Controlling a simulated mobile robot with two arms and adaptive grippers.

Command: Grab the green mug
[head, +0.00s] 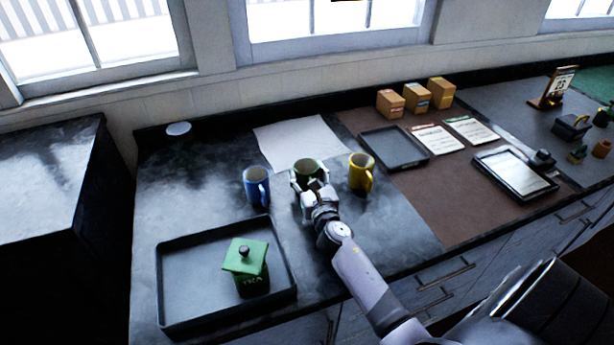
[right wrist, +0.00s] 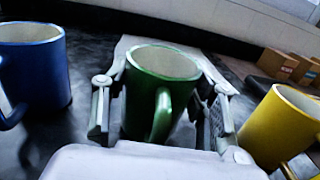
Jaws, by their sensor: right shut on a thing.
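The green mug (head: 306,170) stands on the dark counter between two other mugs, in front of a pale sheet. In the right wrist view the green mug (right wrist: 160,92) is upright, its handle facing my wrist camera. My right gripper (head: 309,184) reaches it from the front, and its fingers (right wrist: 160,110) lie on both sides of the mug, shut on it. The mug's lower part is hidden by the gripper in the head view. My left gripper is not in view.
A blue mug (head: 257,186) stands close on the left and a yellow mug (head: 361,172) close on the right. A black tray (head: 172,282) with a green tea tin (head: 246,267) lies at front left. An empty dark tray (head: 394,149) lies behind right.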

